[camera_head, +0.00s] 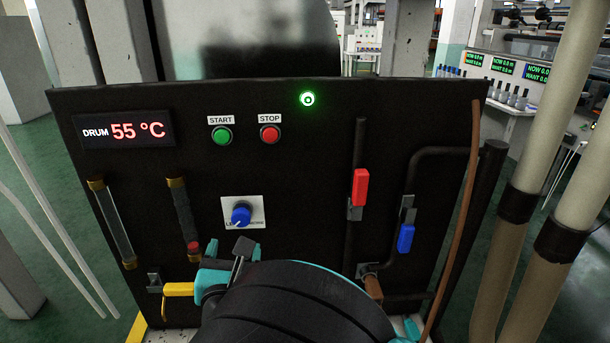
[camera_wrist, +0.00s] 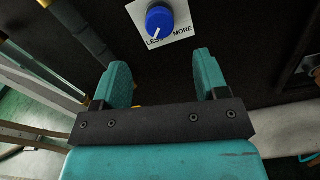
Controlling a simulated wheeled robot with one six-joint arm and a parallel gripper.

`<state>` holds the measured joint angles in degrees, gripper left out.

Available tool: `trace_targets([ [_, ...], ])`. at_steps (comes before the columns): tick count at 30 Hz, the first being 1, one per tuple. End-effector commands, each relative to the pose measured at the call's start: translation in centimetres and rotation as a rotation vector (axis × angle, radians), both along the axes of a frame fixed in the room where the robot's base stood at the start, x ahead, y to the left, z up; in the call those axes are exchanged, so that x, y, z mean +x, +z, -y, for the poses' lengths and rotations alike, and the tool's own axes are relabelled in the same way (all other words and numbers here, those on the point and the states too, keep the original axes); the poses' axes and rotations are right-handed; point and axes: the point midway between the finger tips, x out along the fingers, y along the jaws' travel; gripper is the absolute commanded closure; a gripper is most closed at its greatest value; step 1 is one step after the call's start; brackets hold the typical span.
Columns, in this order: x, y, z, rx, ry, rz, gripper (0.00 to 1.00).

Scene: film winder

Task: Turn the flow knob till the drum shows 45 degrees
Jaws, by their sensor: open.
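The blue flow knob (camera_head: 241,214) sits on a white plate (camera_head: 257,204) in the middle of the black panel. In the wrist view the knob (camera_wrist: 160,19) is at the top, its white pointer toward the lower left, near LESS; MORE is printed at right. The drum display (camera_head: 124,130) reads 55 °C in red. My gripper (camera_head: 228,250) is just below the knob in the head view. In the wrist view my gripper (camera_wrist: 162,72) is open, its two teal fingers apart and empty. The knob lies beyond the fingertips, not between them.
The panel holds a green START button (camera_head: 221,136), a red STOP button (camera_head: 270,135), a lit green lamp (camera_head: 307,99), a red lever (camera_head: 360,188), a blue lever (camera_head: 406,238) and a yellow handle (camera_head: 178,289). Two upright tubes stand at left. Thick pale pipes (camera_head: 541,150) rise at right.

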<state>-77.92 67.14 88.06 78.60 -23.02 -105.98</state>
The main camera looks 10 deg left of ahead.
Motion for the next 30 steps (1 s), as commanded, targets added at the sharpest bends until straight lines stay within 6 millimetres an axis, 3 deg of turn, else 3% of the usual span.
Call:
trace_targets([
  [6,5.0,0.2,-1.1,0.004,-0.003,0.002,0.33],
  [12,8.3,0.1,-2.0,0.003,0.000,0.001,0.33],
  [18,9.8,0.1,-2.4,0.001,0.001,0.001,0.33],
  [27,10.0,0.0,-2.4,0.001,0.002,0.001,0.33],
  [30,10.0,0.0,-2.4,0.001,0.002,0.001,0.56],
])
